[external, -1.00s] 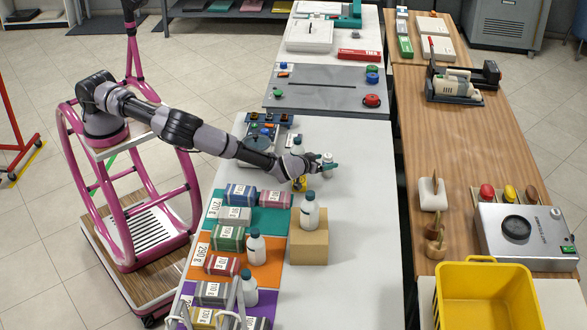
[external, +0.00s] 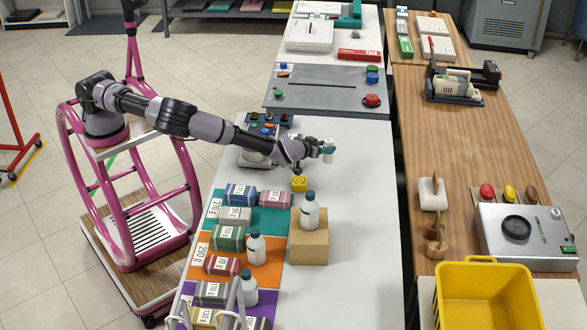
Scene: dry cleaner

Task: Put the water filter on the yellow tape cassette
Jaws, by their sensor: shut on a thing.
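The water filter, a small white cylinder (external: 328,156), is upright between the fingers of my gripper (external: 328,149), which is shut on it. It appears held above the white table. The yellow tape cassette (external: 299,184) is a small yellow block with a dark round mark on top. It lies on the table to the left of and nearer the camera than my gripper, just below my wrist in the picture. The filter and the cassette are apart.
A white bottle (external: 309,212) stands on a cardboard box (external: 308,245) near the cassette. Labelled bundles and bottles stand on coloured mats (external: 265,272) at the left. The white table (external: 355,220) is clear to the right.

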